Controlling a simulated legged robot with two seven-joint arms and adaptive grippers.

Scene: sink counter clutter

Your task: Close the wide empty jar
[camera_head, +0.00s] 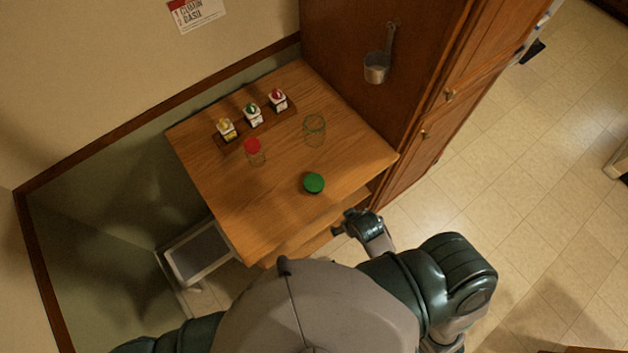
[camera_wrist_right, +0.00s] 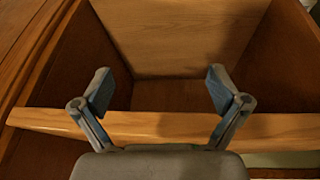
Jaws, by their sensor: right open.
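The wide empty jar (camera_head: 314,130) is clear glass and stands upright without a lid on the wooden table (camera_head: 220,190), toward its right side. A round green lid (camera_head: 314,183) lies on the table nearer to me, apart from the jar. A narrower glass jar (camera_head: 255,158) with a red lid (camera_head: 252,145) on top stands to the left. My right gripper (camera_head: 343,223) is just off the table's near edge, short of the green lid. In the right wrist view this gripper (camera_wrist_right: 162,90) is open with nothing between its fingers. My left gripper is not in view.
Several small bottles (camera_head: 252,115) stand on a dark wooden strip at the back. A tall wooden cabinet (camera_head: 370,115) with a hanging metal scoop (camera_head: 377,68) bounds the table on the right. A wooden edge (camera_wrist_right: 165,125) crosses beneath my right fingers. The table's near left is clear.

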